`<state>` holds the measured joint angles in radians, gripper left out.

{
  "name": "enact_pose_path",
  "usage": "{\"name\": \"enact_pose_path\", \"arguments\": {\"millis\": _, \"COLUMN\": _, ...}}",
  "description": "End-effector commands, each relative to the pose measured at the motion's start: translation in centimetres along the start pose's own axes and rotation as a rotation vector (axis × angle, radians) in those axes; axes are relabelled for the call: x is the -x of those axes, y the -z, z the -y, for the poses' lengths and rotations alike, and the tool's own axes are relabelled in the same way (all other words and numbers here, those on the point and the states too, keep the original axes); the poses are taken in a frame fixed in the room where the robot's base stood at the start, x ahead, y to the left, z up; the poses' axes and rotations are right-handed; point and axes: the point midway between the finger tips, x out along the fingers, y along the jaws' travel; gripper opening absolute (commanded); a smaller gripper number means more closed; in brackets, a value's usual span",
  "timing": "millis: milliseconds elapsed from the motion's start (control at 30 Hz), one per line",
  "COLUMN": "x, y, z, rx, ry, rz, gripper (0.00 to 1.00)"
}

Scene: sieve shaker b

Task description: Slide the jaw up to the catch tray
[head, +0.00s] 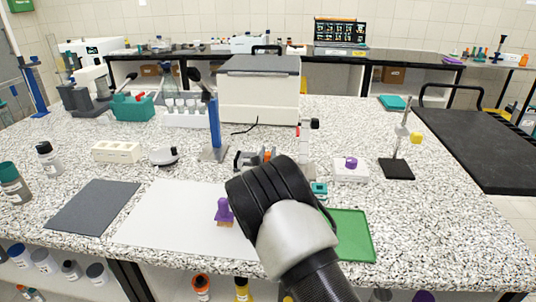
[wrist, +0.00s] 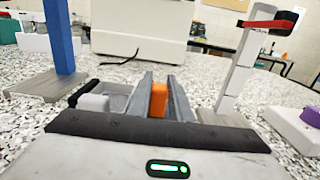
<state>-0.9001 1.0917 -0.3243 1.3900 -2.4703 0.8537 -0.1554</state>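My gripper (wrist: 159,90) reaches forward low over the speckled bench. Its two grey fingers stand close on either side of an upright orange block (wrist: 158,100) and appear shut on it. The orange part also shows in the head view (head: 267,154), just beyond my wrist; I take it to be part of the jaw. A pale grey open tray-like part (wrist: 103,98) with a black edge sits just left of the fingers, probably the catch tray. My gripper body hides the near and lower parts, so I cannot tell whether jaw and tray touch.
A blue post (head: 214,125) on a metal base stands left of the fingers. A white stand with a red-and-black top (wrist: 245,65) stands close on the right. A large white box (head: 258,92) is behind. A purple-knobbed white block (head: 350,170) lies farther right.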

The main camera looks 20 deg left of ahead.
Motion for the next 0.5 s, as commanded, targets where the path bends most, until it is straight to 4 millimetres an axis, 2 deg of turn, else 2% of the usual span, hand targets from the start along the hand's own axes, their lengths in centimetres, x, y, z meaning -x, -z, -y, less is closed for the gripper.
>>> {"name": "enact_pose_path", "arguments": {"millis": 67, "x": 0.0, "y": 0.0, "z": 0.0, "rx": 0.0, "ry": 0.0, "rz": 0.0, "gripper": 0.0}}
{"name": "enact_pose_path", "arguments": {"millis": 233, "x": 0.0, "y": 0.0, "z": 0.0, "rx": 0.0, "ry": 0.0, "rz": 0.0, "gripper": 0.0}}
{"name": "enact_pose_path", "arguments": {"millis": 400, "x": 0.0, "y": 0.2, "z": -1.5, "rx": -0.002, "ry": -0.002, "rz": 0.001, "gripper": 0.0}}
{"name": "enact_pose_path", "arguments": {"millis": 500, "x": 0.0, "y": -0.1, "z": -1.6, "rx": 0.0, "ry": -0.001, "rz": 0.0, "gripper": 0.0}}
